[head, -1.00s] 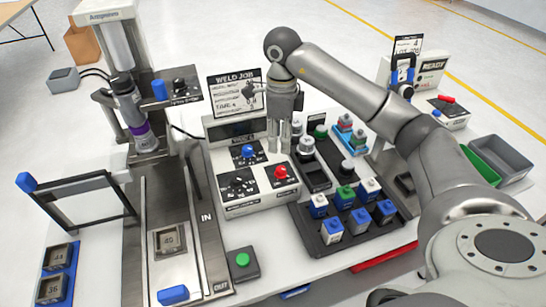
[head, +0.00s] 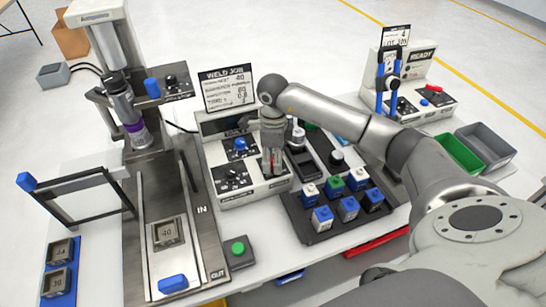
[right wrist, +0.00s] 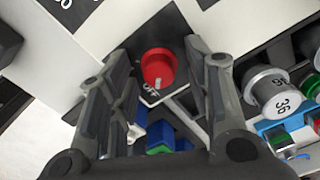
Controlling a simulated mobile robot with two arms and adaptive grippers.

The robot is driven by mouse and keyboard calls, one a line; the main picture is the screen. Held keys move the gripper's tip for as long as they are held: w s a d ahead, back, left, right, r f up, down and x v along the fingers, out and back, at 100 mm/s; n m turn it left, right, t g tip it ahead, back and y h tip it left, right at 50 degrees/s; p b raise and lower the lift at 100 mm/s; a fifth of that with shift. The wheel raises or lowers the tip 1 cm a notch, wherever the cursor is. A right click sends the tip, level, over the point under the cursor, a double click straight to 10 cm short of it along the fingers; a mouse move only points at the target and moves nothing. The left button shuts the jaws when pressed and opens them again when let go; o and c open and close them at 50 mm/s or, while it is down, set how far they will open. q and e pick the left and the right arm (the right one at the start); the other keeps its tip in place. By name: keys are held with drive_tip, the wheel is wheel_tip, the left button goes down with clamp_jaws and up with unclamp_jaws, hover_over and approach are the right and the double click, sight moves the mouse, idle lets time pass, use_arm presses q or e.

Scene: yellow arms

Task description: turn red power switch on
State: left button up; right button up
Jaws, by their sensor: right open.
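The red power switch (right wrist: 158,68) is a round red knob on a dark plate, with a pale mark pointing toward the label "OFF". In the right wrist view it sits between the two fingers of my right gripper (right wrist: 165,75), which is open. I cannot tell whether the fingers touch it. In the head view my right gripper (head: 272,165) points down over the right front of the white control box (head: 240,193) and covers most of the knob. My left gripper is not in view.
A blue knob (head: 240,144) and a black knob (head: 231,174) are left of my gripper on the same box. A dark tray (head: 300,222) with several blue, white and green blocks stands at its right. A green button (head: 238,248) is in front.

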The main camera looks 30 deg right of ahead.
drive_tip(key=c, duration=0.4)
clamp_jaws()
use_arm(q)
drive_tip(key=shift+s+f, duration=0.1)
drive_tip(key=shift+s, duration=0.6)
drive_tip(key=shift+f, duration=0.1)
use_arm(e)
drive_tip(key=m+b, duration=0.1)
drive_tip(key=m, duration=0.1)
drive_tip(key=shift+m, duration=0.4)
drive_tip(key=m+b, duration=0.2)
drive_tip(key=m, duration=0.3)
drive_tip(key=m+b, duration=0.1)
drive_tip(key=m, duration=0.4)
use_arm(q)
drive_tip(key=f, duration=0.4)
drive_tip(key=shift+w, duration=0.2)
use_arm(e)
drive_tip(key=m, duration=0.5)
